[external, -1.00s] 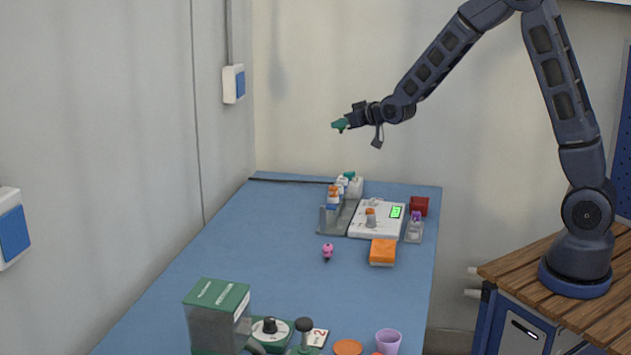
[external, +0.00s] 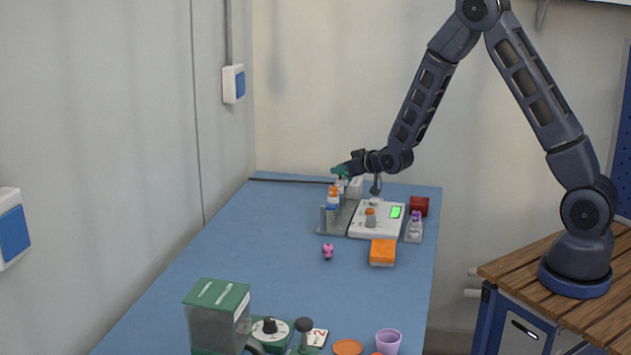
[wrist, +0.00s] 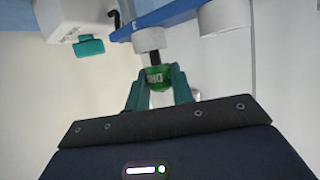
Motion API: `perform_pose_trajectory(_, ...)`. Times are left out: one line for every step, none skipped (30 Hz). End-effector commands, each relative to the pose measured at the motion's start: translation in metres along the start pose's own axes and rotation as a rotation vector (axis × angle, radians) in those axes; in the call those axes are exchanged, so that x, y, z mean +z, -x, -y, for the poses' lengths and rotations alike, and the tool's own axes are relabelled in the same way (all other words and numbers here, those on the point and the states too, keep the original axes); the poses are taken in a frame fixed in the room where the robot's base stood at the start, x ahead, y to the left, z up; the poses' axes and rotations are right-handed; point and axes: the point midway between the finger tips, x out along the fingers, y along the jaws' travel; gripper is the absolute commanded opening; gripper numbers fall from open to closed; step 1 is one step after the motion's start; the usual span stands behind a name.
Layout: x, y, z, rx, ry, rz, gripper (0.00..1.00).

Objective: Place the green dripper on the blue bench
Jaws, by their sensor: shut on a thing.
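The green dripper (wrist: 157,78), with pale lettering, is between the two teal fingertips of my gripper (wrist: 158,88) in the wrist view. The gripper is shut on it. In the external view my gripper (external: 341,171) is low over the far end of the blue bench (external: 215,247), close above a group of small bottles. The dripper there cannot be told apart from the teal fingers. Whether it touches anything below is not clear.
A grey rack (external: 329,222) with orange-topped bottles (external: 333,196) stands under the gripper, beside a white scale (external: 373,228). A red block (external: 419,206), orange block (external: 383,252) and pink item (external: 328,251) stand nearby. The bench's middle left is clear.

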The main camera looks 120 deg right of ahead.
Motion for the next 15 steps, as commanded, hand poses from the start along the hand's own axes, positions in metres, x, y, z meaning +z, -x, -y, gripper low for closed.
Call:
perform_pose_trajectory(0.007, -0.0027, 0.0, 0.0, 0.001, 0.002, 0.0)
perform_pose_trajectory(0.009, -0.0035, -0.0002, 0.0, 0.001, 0.002, 0.0)
perform_pose_trajectory(0.0107, -0.0042, -0.0003, 0.0, 0.001, 0.001, 0.0)
perform_pose_trajectory(0.0113, -0.0045, -0.0004, 0.0, 0.001, 0.001, 0.0)
perform_pose_trajectory(0.0115, -0.0046, -0.0004, 0.0, 0.001, 0.001, 0.0)
perform_pose_trajectory(0.0114, -0.0046, -0.0005, 0.0, 0.001, 0.001, 0.0)
perform_pose_trajectory(0.0114, -0.0046, -0.0005, 0.0, 0.001, 0.001, 0.0)
perform_pose_trajectory(0.0114, -0.0046, -0.0005, 0.0, 0.001, 0.001, 0.0)
perform_pose_trajectory(0.0115, -0.0046, -0.0005, 0.0, 0.001, 0.002, 0.0)
perform_pose_trajectory(0.0116, -0.0046, -0.0005, 0.0, 0.001, 0.002, 0.29)
perform_pose_trajectory(0.0116, -0.0046, -0.0005, 0.0, 0.001, 0.002, 0.35)
perform_pose_trajectory(0.0115, -0.0046, -0.0005, 0.0, 0.001, 0.002, 0.43)
perform_pose_trajectory(0.0114, -0.0045, -0.0005, 0.0, 0.001, 0.001, 0.45)
perform_pose_trajectory(0.0112, -0.0045, -0.0005, 0.0, 0.001, 0.001, 0.45)
perform_pose_trajectory(0.0111, -0.0045, -0.0005, 0.0, 0.001, 0.001, 0.45)
